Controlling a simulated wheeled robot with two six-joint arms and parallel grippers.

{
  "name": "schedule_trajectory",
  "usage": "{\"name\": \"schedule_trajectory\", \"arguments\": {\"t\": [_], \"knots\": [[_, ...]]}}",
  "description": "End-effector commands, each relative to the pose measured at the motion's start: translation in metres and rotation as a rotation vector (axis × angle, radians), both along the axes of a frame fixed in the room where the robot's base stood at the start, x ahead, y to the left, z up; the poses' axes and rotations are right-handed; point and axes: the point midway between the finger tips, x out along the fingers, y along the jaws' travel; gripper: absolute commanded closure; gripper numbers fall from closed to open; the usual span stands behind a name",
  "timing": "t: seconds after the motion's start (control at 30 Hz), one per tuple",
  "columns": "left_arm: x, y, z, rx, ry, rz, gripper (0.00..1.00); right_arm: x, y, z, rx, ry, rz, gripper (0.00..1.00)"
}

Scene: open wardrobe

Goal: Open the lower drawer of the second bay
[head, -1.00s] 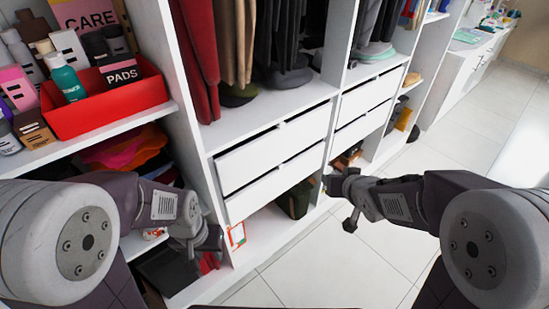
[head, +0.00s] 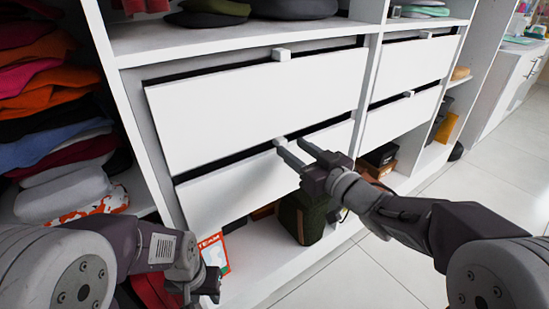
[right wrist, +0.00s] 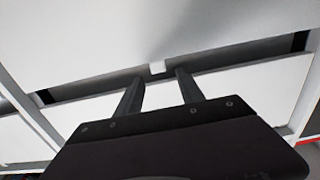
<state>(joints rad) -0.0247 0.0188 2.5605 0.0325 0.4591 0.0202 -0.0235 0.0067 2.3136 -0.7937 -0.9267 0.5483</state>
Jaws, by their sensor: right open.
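The second bay holds two white drawers in the middle of the head view. The lower drawer (head: 235,192) sits below the upper drawer (head: 255,100), and both look closed. The lower drawer's small white handle (head: 280,141) is at its top edge; it also shows in the right wrist view (right wrist: 157,67). My right gripper (head: 290,146) is open, its fingertips close to this handle. In the wrist view the handle appears between and just beyond the fingertips; contact cannot be told. My left gripper (head: 208,284) hangs low at the left, away from the drawers; its jaws are unclear.
Folded clothes (head: 50,100) fill the shelves on the left. Below the drawers are a dark green bag (head: 303,218) and a red-and-white box (head: 213,253). Another drawer pair (head: 410,70) stands to the right. The tiled floor (head: 350,275) in front is clear.

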Motion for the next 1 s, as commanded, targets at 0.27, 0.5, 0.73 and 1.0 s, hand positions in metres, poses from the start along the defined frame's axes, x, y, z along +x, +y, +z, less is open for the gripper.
{"name": "schedule_trajectory", "arguments": {"t": [0.27,0.5,0.73,1.0], "knots": [[0.0,0.0,-0.009,0.0,-0.001,0.0,0.64,0.011,0.009,-0.004,-0.001,-0.001,0.002,0.55],[0.0,0.0,-0.029,0.0,-0.001,0.0,0.64,0.052,0.038,-0.005,0.0,0.0,0.001,0.55],[0.0,0.0,-0.035,0.0,-0.001,0.0,0.64,0.073,0.052,-0.002,-0.001,0.001,-0.002,0.55],[0.0,0.0,-0.035,0.0,-0.001,0.0,0.64,0.074,0.053,0.0,0.0,0.001,-0.003,0.6]]}}
